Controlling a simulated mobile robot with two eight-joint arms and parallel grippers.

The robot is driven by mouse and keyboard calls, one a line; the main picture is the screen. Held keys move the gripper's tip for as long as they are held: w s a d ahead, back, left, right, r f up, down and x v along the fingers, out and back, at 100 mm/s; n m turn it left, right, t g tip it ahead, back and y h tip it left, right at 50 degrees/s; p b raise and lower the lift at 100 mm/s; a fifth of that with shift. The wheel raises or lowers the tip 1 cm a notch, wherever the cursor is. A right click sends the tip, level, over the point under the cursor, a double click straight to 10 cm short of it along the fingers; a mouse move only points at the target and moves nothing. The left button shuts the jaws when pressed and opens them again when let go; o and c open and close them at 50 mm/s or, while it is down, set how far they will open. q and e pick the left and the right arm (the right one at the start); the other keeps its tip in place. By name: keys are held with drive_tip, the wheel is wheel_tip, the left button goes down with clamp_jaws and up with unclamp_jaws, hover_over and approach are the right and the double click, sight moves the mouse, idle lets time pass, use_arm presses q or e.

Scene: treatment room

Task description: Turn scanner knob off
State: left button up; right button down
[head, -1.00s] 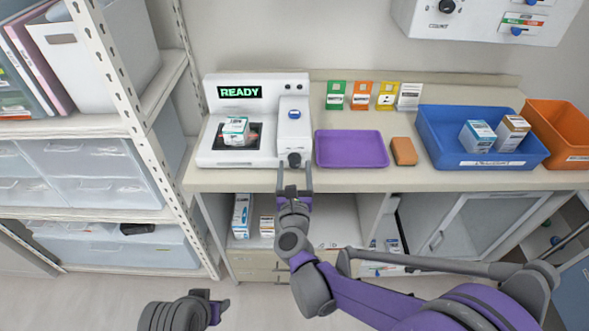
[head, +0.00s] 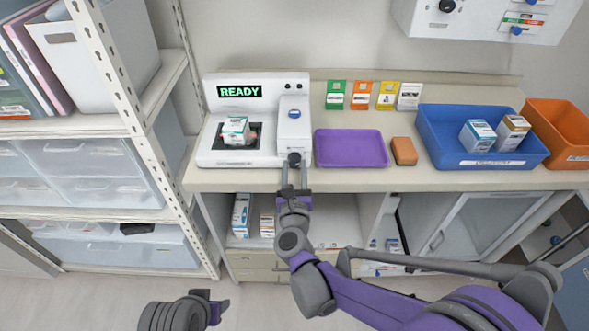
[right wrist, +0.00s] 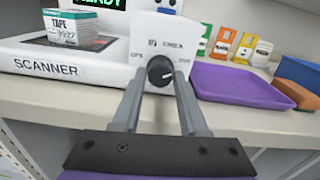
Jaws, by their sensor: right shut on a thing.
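The white scanner (head: 250,158) stands on the counter, its screen (head: 240,91) lit green with "READY". Its black knob (right wrist: 160,71) is on the front panel; the white pointer line is turned to the right, away from the "OFF" label on the left. My right gripper (head: 293,160) is shut on the knob, with a finger on each side of it in the right wrist view (right wrist: 160,75). A tape box (head: 236,130) sits on the scanner's dark plate. My left gripper (head: 217,305) is low at the bottom of the head view, away from the counter; its jaws are unclear.
A purple tray (head: 351,149) and an orange-brown block (head: 403,151) lie right of the scanner. A blue bin (head: 480,149) with boxes stands farther right. A shelf post (head: 150,150) rises at the left. Floor before the counter is clear.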

drive_tip(key=n+b, duration=0.1)
drive_tip(key=n, duration=0.5)
drive_tip(key=shift+n, duration=0.4)
drive_tip(key=n+b, duration=0.1)
drive_tip(key=n, duration=0.5)
drive_tip(key=n+b, duration=0.1)
drive_tip(key=n, duration=0.5)
drive_tip(key=shift+n, duration=0.4)
drive_tip(key=n, duration=0.6)
drive_tip(key=shift+r+b, duration=0.15)
drive_tip(key=shift+b, duration=0.25)
drive_tip(key=shift+n, duration=0.4)
drive_tip(key=shift+c, duration=2.2)
unclamp_jaws()
drive_tip(key=shift+s, duration=0.15)
